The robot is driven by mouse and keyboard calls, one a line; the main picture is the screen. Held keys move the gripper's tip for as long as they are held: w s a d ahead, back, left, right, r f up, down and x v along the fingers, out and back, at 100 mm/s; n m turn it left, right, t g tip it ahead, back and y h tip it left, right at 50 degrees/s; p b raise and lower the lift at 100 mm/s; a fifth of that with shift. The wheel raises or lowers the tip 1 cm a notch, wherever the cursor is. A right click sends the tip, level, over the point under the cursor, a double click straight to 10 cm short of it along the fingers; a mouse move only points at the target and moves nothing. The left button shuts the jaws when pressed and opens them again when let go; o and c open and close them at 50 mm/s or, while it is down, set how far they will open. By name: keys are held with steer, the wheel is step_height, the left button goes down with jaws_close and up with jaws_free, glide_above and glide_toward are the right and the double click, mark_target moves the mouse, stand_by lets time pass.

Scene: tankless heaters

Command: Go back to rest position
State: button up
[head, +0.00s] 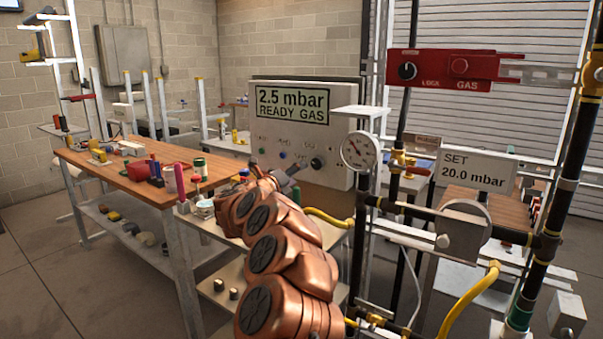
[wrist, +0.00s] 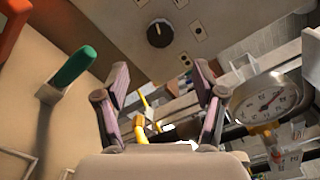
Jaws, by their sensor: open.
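My gripper (wrist: 160,110) is open and empty in the wrist view, its two fingers spread apart. In the head view my copper-coloured arm reaches up from the lower middle, and my gripper (head: 290,174) is near the lower front of the white control panel (head: 340,158). The panel's display reads "2.5 mbar READY GAS". A black knob (head: 317,163) sits at its lower right; a black knob (wrist: 159,33) also shows beyond my fingers in the wrist view. The fingers appear apart from it.
A round gauge (head: 358,150) and black gas pipes (head: 362,240) stand close to the right of my arm. A wooden workbench (head: 130,178) with several tools is at left. A yellow hose (head: 465,300) runs at lower right. Open floor (head: 40,270) shows at lower left.

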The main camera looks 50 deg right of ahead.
steer(key=shift+a, duration=0.55)
stand_by(0.4)
